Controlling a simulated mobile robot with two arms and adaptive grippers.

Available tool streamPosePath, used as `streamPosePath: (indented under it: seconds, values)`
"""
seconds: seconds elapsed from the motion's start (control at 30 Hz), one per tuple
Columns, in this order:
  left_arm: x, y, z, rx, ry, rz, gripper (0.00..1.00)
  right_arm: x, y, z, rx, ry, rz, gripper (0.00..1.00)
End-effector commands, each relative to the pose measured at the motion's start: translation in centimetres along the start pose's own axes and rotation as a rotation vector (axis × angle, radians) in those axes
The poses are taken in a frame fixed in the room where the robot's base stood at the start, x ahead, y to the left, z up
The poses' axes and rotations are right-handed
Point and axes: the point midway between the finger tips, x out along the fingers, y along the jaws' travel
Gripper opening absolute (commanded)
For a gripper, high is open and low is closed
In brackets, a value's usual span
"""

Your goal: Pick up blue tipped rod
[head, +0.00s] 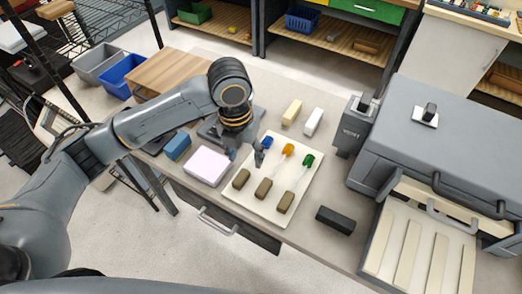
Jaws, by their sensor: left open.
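A white board (272,215) on the table holds three thin glass rods side by side. The blue tipped rod (267,141) is the leftmost. Its blue tip shows just right of my left gripper, and most of its shaft is hidden by the fingers. The orange tipped rod (287,149) is in the middle and the green tipped rod (308,160) is at the right. My left gripper (245,155) points down, open, over the blue rod's shaft near its tip. I cannot tell whether the fingers straddle the shaft. My right gripper is not in view.
Brown blocks (263,188) sit at the rods' near ends. A pale pink block (208,166) and a blue block (177,146) lie left of the board. A cream block (292,112) and a white block (313,122) lie behind it. A black block (336,220) and a large grey machine (440,140) are right.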

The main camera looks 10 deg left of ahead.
Motion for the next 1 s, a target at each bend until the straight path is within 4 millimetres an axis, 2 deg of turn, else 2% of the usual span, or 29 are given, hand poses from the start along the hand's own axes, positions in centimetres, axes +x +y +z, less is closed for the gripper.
streamPosePath:
  seconds: [0.03,0.1,0.27,0.37,0.63,0.87,1.0]
  values:
    - [-0.9,1.0,0.6,0.058,0.006,0.026,0.53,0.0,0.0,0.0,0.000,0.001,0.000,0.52]
    - [-1.6,1.7,0.9,0.124,0.022,0.045,0.53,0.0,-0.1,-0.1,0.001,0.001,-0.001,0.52]
    - [-1.9,2.5,1.0,0.190,0.043,0.060,0.53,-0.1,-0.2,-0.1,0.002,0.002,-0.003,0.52]
    - [-0.6,2.6,0.9,0.195,0.047,0.060,0.53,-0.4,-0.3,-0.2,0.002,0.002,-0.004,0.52]
    - [4.5,2.8,0.8,0.192,0.045,0.059,0.53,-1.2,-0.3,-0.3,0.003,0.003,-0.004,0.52]
    - [6.4,2.8,0.7,0.193,0.041,0.059,0.53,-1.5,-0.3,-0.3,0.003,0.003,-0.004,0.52]
    - [7.9,2.7,0.5,0.193,0.044,0.059,0.53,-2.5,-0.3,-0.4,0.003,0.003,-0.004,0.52]
